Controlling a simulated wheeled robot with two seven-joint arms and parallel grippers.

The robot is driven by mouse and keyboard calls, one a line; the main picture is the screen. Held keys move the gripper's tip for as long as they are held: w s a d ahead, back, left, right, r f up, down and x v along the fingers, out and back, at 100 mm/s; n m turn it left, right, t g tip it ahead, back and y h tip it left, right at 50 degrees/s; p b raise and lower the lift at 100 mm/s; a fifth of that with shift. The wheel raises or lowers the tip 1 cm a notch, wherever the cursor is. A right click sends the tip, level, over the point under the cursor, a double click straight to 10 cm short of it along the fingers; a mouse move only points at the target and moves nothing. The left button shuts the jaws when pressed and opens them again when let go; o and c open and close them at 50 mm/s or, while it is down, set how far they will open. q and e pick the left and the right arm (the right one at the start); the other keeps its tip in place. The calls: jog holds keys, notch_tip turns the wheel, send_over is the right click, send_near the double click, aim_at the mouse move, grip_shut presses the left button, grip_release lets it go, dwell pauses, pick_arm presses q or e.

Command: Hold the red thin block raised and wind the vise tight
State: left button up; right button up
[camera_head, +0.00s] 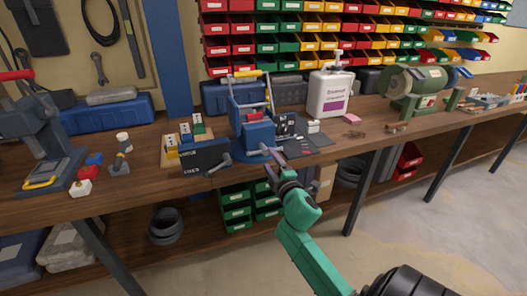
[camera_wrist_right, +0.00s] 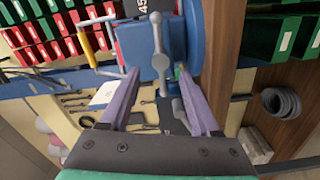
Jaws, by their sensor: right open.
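The blue vise (camera_head: 258,135) stands at the bench's front edge in the head view. In the right wrist view, its blue body (camera_wrist_right: 190,35) fills the top middle. Its grey handle bar (camera_wrist_right: 160,60) and hub lie between my right gripper's fingers, with no clear grip on them. My right gripper (camera_head: 272,166) is open just below and in front of the vise; its two purple-grey fingers also show in the right wrist view (camera_wrist_right: 157,76). A small red piece (camera_head: 254,115) shows at the top of the vise; I cannot tell whether it is the thin block. My left gripper is not in view.
A dark box (camera_head: 206,158) and a wooden board with yellow-and-white socket boxes (camera_head: 186,140) stand left of the vise. A white bottle (camera_head: 331,92) and green grinder (camera_head: 415,85) stand to its right. Green bins (camera_head: 236,208) sit below the bench.

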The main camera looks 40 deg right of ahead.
aim_at(266, 153)
jog(key=x, duration=0.6)
jog(key=shift+s+d+f, duration=0.1)
jog(key=shift+d+f, duration=0.05)
jog(key=shift+d, duration=0.15)
jog(key=shift+w, duration=0.25)
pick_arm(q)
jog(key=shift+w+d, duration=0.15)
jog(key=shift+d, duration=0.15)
pick_arm(e)
grip_shut()
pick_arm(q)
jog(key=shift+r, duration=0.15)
pick_arm(e)
jog(key=shift+m, duration=0.3)
